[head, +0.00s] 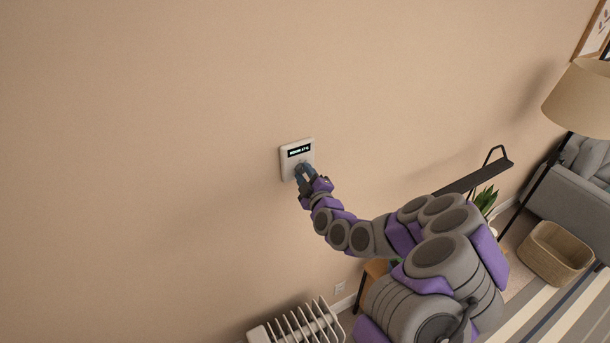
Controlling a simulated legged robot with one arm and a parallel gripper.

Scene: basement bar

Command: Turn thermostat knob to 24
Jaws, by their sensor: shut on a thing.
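A small white thermostat (284,164) is mounted on the beige wall in the middle of the head view. A dark display (299,151) with light lettering shows in its upper part; the text is too small to read surely. My gripper (303,172) is at the lower part of the thermostat, shut on its knob. The fingers cover most of the knob, so its pointer cannot be seen. My arm reaches up to it from the lower right.
A white radiator (295,328) stands against the wall below. To the right are a floor lamp (590,97), a grey sofa (567,200), a woven basket (553,255) and a plant (486,199). The wall around the thermostat is bare.

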